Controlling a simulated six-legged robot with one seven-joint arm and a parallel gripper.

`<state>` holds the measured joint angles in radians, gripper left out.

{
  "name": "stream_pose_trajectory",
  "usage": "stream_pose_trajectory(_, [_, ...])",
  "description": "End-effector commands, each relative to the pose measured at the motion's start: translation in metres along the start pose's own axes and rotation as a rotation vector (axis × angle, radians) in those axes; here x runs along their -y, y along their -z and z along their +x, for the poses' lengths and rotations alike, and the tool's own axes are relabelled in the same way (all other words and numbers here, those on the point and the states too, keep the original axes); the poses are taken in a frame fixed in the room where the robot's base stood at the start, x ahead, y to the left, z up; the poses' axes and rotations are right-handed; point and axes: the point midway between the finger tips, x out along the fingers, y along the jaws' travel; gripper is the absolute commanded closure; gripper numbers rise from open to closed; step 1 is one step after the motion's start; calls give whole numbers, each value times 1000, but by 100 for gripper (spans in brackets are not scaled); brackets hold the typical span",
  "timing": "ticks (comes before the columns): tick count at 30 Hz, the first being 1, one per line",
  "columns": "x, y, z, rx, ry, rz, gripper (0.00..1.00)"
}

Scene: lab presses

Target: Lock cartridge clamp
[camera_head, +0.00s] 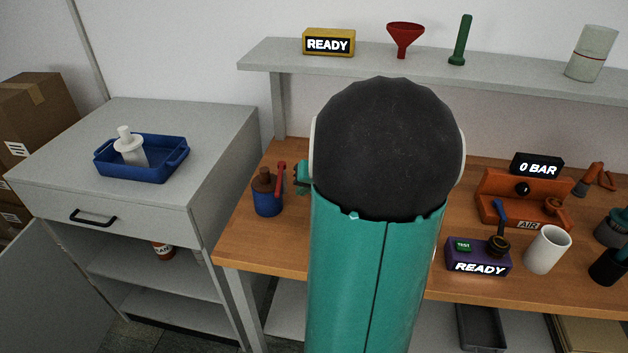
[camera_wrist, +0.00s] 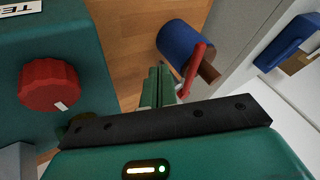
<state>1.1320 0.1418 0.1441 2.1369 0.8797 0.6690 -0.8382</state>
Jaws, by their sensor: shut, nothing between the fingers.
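A blue cylinder with a brown top piece and a red lever, which looks like the cartridge clamp (camera_head: 267,203), stands on the wooden bench left of my arm. In the head view the lever stands roughly upright beside the brown piece. The clamp also shows in the wrist view (camera_wrist: 183,41), with its red lever (camera_wrist: 196,68) just right of my fingertips. My gripper (camera_wrist: 158,76) is shut and empty, its green fingers close to the lever; I cannot tell whether they touch it. My arm hides most of the gripper in the head view.
A teal housing with a red knob (camera_wrist: 49,85) is close on the left in the wrist view. A blue tray (camera_head: 140,171) holding a white part sits on the grey cabinet (camera_head: 215,125). Right of my arm are a purple READY box (camera_head: 478,264), a white cup (camera_head: 547,250) and an orange press (camera_head: 510,200).

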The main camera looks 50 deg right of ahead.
Motion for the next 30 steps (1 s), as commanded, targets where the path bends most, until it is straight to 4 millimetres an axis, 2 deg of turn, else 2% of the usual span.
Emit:
stream_pose_trajectory(1, [12,1,3,-2,2,-9,100])
stream_pose_trajectory(6, [28,2,12,-3,0,-3,100])
stream_pose_trajectory(20, [34,2,15,-4,-1,0,100])
stream_pose_trajectory(30, [53,-1,23,-45,-42,75,100])
